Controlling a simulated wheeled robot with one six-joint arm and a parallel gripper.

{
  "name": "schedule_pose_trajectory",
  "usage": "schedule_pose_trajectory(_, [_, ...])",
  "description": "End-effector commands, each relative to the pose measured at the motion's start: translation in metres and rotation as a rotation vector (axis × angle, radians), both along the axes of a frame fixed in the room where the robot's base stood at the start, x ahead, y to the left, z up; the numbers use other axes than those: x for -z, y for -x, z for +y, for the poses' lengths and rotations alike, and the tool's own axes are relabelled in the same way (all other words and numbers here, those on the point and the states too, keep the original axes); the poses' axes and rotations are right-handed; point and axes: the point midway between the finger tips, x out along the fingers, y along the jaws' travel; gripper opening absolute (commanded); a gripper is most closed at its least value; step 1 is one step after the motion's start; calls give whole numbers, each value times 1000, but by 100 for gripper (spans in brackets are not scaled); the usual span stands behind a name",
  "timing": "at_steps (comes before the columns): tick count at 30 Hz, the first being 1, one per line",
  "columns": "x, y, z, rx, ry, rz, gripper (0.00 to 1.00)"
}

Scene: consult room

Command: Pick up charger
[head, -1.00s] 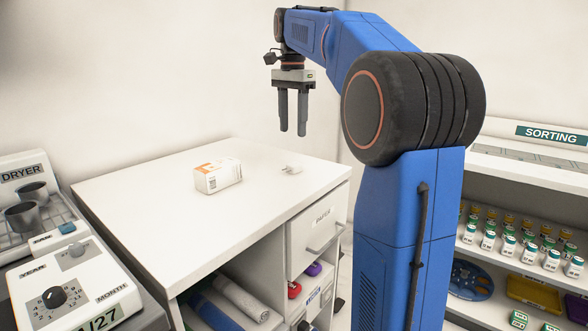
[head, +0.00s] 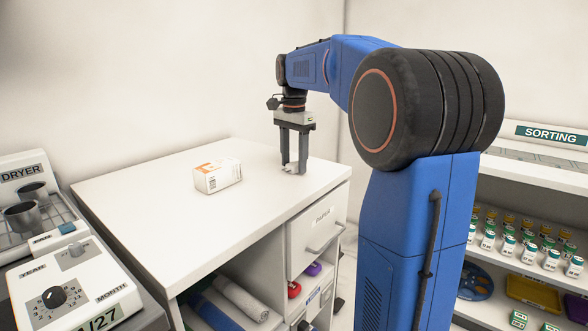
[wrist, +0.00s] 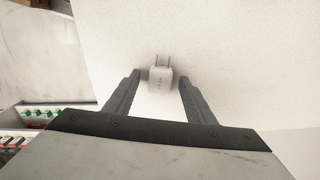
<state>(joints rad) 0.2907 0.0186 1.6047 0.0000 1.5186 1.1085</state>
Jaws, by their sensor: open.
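The charger (wrist: 161,79) is a small white plug with two prongs, lying on the white cabinet top (head: 130,190). In the wrist view it sits between the tips of my open gripper (wrist: 160,80), with a finger on either side and the prongs pointing away. In the head view my gripper (head: 294,170) points down at the cabinet top, with its fingertips at the charger (head: 291,169), which they partly hide. I cannot tell whether either finger touches it.
A white and orange box (head: 217,176) stands on the cabinet top, left of my gripper. A drawer (head: 312,224) is below at the front right. A dryer (head: 28,195) and a dial device (head: 70,285) stand at the left. Shelves with several bottles (head: 525,246) are at the right.

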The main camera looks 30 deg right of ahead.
Motion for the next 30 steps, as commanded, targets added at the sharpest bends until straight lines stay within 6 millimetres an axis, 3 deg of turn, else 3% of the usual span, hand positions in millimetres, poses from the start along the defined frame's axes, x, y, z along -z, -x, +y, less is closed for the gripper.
schedule_pose_trajectory(7, [1, 0, 0, 0, 0, 0, 48])
schedule_pose_trajectory(12, [1, 0, 0, 0, 0, 0, 7])
schedule_pose_trajectory(23, [-3, 0, 0, 0, 1, -1, 6])
schedule_pose_trajectory(30, [-39, -1, 0, 0, 0, -3, 6])
